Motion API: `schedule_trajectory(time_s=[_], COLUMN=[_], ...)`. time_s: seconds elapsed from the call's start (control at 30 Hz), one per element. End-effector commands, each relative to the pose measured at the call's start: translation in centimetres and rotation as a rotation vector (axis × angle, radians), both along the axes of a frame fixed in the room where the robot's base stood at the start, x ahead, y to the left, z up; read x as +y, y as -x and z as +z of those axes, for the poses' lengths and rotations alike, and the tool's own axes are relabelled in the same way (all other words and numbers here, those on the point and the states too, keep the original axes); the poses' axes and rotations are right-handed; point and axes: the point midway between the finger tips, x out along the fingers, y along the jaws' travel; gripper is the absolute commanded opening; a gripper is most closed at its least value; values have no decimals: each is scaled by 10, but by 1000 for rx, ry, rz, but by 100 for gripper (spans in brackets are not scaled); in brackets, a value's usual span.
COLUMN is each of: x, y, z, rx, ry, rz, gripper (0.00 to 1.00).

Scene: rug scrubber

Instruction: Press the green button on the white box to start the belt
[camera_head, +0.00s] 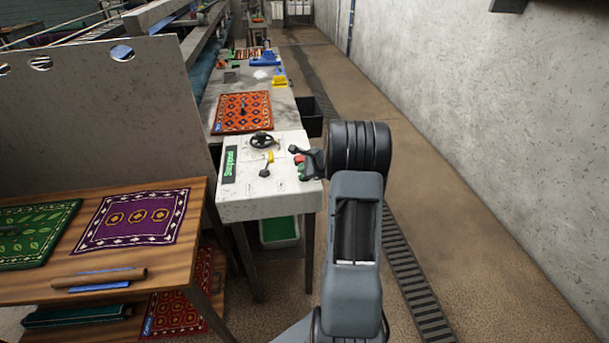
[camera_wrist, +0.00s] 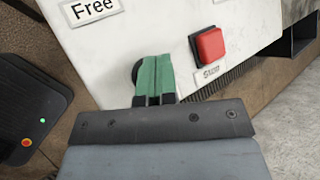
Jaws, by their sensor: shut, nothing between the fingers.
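The white box (camera_head: 262,203) stands at the end of the long bench, with a handwheel, levers and a green-lit display on top. A red button (camera_head: 299,159) sits near its right edge; the wrist view shows it (camera_wrist: 209,44) above a "Stop" label. My gripper (camera_wrist: 156,58) is shut and empty, its greenish fingertips over the box's top, left of the red button. A dark round edge shows behind the fingertips. The green button is not clearly separate from them there; a small green patch shows below the red button in the head view. I cannot tell whether the tips touch anything.
An orange patterned rug (camera_head: 243,112) lies on the long bench (camera_head: 286,104) beyond the box. A wooden table (camera_head: 190,218) with a purple rug (camera_head: 137,217) and a green rug (camera_head: 35,232) stands at left. The floor to the right is clear up to the wall.

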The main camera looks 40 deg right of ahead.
Motion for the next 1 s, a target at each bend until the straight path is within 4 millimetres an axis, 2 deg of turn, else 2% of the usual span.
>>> schedule_trajectory(time_s=[0.63,1.0], x=[0,0], y=[0,0], z=[-4,11], rx=[1,0], ry=[0,0], rz=[1,0], gripper=[0,0])
